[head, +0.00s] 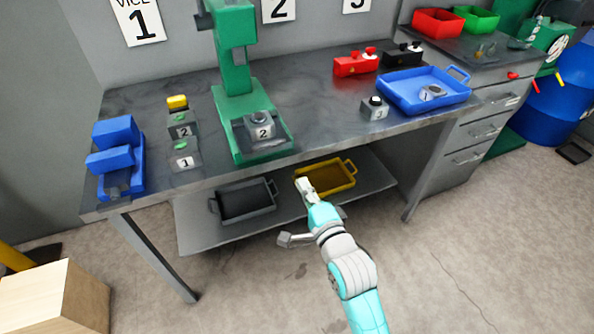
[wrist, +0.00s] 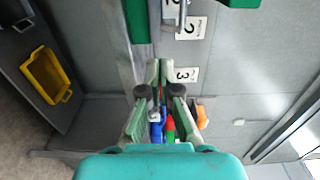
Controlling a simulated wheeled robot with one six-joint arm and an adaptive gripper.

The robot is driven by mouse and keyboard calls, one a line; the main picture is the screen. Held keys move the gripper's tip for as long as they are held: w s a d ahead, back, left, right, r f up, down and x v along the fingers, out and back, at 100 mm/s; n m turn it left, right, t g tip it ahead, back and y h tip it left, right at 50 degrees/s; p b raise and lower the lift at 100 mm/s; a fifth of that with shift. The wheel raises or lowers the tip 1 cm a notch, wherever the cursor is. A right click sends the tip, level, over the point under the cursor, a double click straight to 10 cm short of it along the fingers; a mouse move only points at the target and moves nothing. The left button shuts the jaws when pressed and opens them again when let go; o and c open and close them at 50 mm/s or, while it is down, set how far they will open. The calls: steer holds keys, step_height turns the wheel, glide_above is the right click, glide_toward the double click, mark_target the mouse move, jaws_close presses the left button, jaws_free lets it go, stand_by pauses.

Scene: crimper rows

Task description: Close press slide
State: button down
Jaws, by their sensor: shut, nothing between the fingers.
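The green press (head: 236,55) stands on the workbench below the wall sign 2. At its foot, a grey block marked 2 (head: 259,126) sits on a dark slide plate (head: 278,141), toward the front of the green base and in front of the press column. My gripper (head: 305,186) is in front of the bench, below the bench top and in front of the yellow tray, apart from the press. In the wrist view my gripper (wrist: 159,64) has its fingers together with nothing between them. Green press parts show at the top of the wrist view (wrist: 137,20); the slide cannot be made out clearly there.
A blue vice (head: 117,158) and small blocks stand left on the bench. A blue tray (head: 425,91) and a block marked 3 (head: 375,108) stand right. The lower shelf holds a black tray (head: 244,201) and a yellow tray (head: 327,178). The floor in front is mostly clear.

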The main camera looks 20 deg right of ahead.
glide_toward(275, 133)
steer(key=w, duration=0.1)
steer(key=w+f, duration=0.2)
steer(key=shift+w+d, duration=0.3)
steer(key=shift+w, duration=0.1)
steer(key=shift+w+r, duration=0.1)
steer(key=w, duration=0.8)
steer(key=shift+w, duration=0.15)
stand_by(0.3)
